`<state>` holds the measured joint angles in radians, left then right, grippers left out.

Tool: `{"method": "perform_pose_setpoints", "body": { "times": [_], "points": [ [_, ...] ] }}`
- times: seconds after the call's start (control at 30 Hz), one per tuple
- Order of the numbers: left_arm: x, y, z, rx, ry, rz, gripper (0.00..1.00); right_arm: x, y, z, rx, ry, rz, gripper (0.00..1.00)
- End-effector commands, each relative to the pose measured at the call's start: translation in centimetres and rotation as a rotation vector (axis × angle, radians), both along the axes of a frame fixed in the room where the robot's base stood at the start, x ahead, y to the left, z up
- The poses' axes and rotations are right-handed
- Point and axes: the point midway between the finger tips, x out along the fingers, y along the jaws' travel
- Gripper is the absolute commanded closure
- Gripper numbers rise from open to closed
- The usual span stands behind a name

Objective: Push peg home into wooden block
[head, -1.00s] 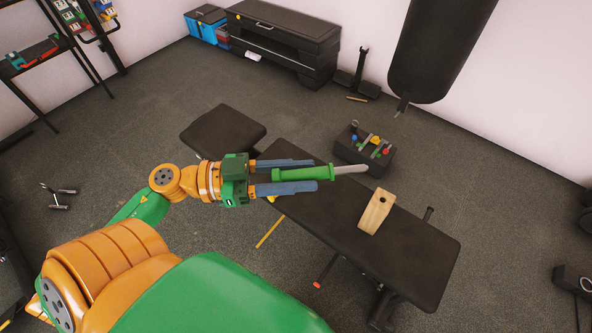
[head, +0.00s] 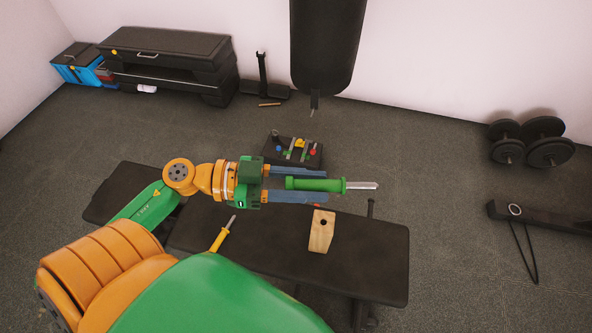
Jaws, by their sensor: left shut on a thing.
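My left gripper (head: 326,184) is shut on a green-handled peg (head: 361,186), with its blue fingers on either side of the green handle. The peg has a pale metal shaft that points right and lies about level in the picture. The wooden block (head: 320,238) rests on the black bench, with a dark round hole near its upper end. The peg is clear of the block; its tip shows above and to the right of the hole in the picture. My right gripper is not in view.
The black padded bench (head: 375,262) carries a yellow-handled screwdriver (head: 220,236) left of the block. A dark box with coloured tools (head: 294,149) stands behind. A punching bag (head: 325,45) hangs at the back. Dumbbells (head: 530,140) lie far right. The bench right of the block is clear.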

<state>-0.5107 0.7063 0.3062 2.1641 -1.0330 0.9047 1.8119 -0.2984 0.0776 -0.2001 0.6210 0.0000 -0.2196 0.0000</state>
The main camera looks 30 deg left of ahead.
Motion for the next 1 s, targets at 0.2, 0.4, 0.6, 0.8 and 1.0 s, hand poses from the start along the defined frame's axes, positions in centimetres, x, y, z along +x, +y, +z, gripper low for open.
{"method": "perform_pose_setpoints", "body": {
  "times": [0.2,0.4,0.6,0.8,1.0],
  "points": [
    [0.3,-3.0,-0.6,0.113,0.047,-0.143,1.00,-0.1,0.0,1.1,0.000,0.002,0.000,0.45],
    [0.4,-5.6,-1.4,0.232,0.083,-0.292,1.00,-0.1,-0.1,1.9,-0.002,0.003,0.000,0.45],
    [0.2,-8.4,-2.5,0.414,0.102,-0.516,1.00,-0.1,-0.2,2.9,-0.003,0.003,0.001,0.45],
    [-0.3,-10.9,-3.9,0.655,0.061,-0.809,1.00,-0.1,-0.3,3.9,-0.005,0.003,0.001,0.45],
    [-0.6,-12.2,-6.0,0.983,-0.127,-1.195,1.00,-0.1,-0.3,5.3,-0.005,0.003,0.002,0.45]
  ]
}}
